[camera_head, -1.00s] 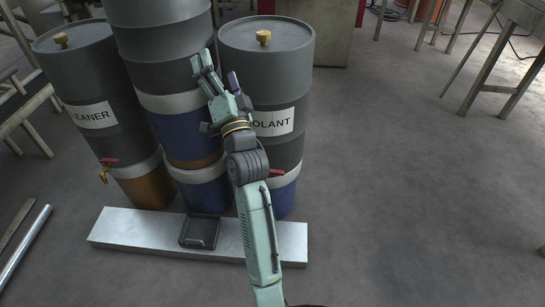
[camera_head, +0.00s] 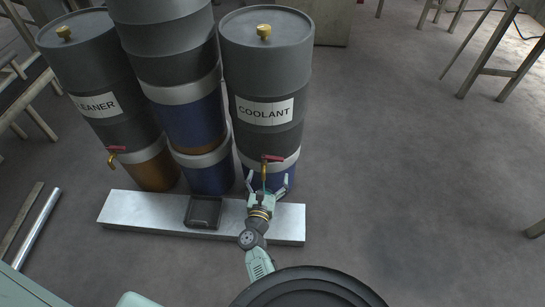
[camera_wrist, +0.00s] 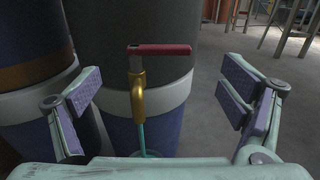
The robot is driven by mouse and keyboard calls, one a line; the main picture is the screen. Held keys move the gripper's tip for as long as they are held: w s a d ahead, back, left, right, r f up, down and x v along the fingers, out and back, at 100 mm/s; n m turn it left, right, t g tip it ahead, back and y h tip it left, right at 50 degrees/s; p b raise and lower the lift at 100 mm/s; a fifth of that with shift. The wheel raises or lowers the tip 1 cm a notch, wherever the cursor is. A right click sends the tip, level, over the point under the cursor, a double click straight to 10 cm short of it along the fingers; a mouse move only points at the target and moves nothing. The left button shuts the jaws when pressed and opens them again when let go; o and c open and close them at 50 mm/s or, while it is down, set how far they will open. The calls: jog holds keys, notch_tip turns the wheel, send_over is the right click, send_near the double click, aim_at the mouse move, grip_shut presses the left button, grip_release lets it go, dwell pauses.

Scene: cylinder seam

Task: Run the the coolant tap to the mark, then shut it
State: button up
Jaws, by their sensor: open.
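The coolant drum (camera_head: 268,75) stands at the right of the drum group, with its name on a white label. Its brass tap (camera_head: 264,172) has a red handle (camera_head: 272,158) pointing right. In the wrist view the handle (camera_wrist: 160,49) lies level above the brass spout (camera_wrist: 138,100). A thin teal streak, looking like running liquid, drops from the spout (camera_wrist: 141,133).
A cleaner drum (camera_head: 98,75) with a similar tap (camera_head: 113,157) stands at the left, stacked drums (camera_head: 190,120) between. A square black tray (camera_head: 203,213) sits on a pale metal slab (camera_head: 150,212). The floor to the right is clear.

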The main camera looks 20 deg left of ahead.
aim_at(273, 157)
jog(key=w, duration=0.2)
jog(key=w+a+b, duration=0.1)
jog(key=w, duration=0.2)
jog(key=w+b, duration=0.1)
jog(key=w, duration=0.2)
jog(key=shift+w+a, duration=0.2)
jog(key=shift+a, duration=0.05)
jog(key=shift+c, duration=0.5)
jog(key=c, duration=1.6)
